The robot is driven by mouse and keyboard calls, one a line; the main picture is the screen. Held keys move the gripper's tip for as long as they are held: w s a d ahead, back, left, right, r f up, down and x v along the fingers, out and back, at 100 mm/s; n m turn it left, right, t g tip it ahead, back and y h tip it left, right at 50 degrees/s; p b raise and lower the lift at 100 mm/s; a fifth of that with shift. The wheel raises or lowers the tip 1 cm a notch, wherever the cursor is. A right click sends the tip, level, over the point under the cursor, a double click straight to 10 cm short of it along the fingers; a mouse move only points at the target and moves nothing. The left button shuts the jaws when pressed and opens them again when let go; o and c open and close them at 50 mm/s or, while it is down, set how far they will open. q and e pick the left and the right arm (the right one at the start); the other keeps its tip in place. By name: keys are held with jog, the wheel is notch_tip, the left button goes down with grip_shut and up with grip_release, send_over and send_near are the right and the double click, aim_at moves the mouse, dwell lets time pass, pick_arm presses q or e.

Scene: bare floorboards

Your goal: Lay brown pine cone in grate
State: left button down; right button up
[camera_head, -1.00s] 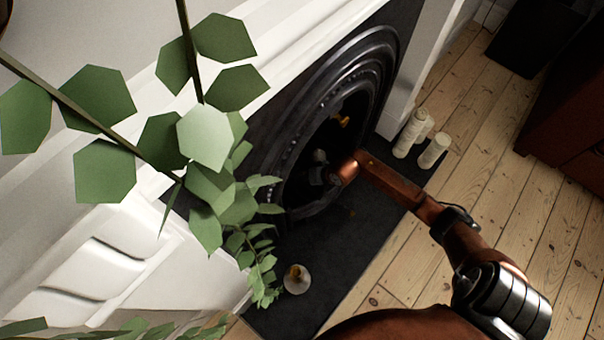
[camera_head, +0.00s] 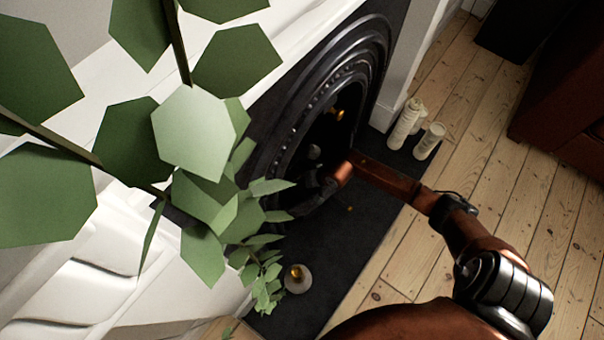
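The fireplace opening (camera_head: 300,165), with its dark ringed surround, stands in a white mantel; the grate inside is too dark to make out. My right arm reaches in from the lower right, and its dark gripper (camera_head: 316,190) is at the opening's lower edge. Its fingers blend into the dark, so I cannot tell whether it is open or shut. I cannot clearly identify the brown pine cone. A small orange-gold thing (camera_head: 337,114) and a small grey round thing (camera_head: 314,152) show inside the opening, both unclear. My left gripper is out of view.
Green leaves (camera_head: 200,130) cover much of the left side. A pale round dish with a golden centre (camera_head: 297,279) sits on the dark hearth (camera_head: 345,240). Pale candles (camera_head: 405,123) stand at the hearth's right end. Bare floorboards (camera_head: 470,170) lie to the right; dark furniture stands beyond.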

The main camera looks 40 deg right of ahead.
jog(key=shift+f, duration=0.6)
jog(key=o, duration=1)
jog(key=shift+c, duration=0.2)
jog(key=shift+s+r, duration=0.1)
